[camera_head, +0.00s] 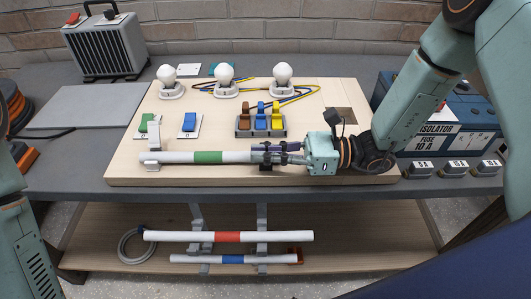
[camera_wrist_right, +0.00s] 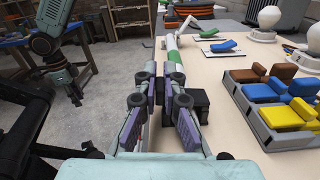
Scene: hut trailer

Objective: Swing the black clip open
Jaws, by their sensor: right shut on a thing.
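A white tube with a green band (camera_head: 208,157) lies along the front of the pale board. A white clip (camera_head: 153,138) sits at its left end. The black clip (camera_wrist_right: 200,103) shows in the right wrist view beside my right gripper's fingers; in the head view the fingers mostly hide it. My right gripper (camera_head: 270,152) is at the tube's right part, its purple-padded fingers (camera_wrist_right: 168,100) closed on the clip's dark part, close to the tube. My left arm is at the left edge of the head view; its dark end (camera_wrist_right: 74,88) shows small in the wrist view, jaws unclear.
Brown, blue and yellow levers (camera_head: 261,120) stand just behind my right gripper. A dark isolator box (camera_head: 440,115) is at right. Striped tubes (camera_head: 228,237) are on the lower shelf.

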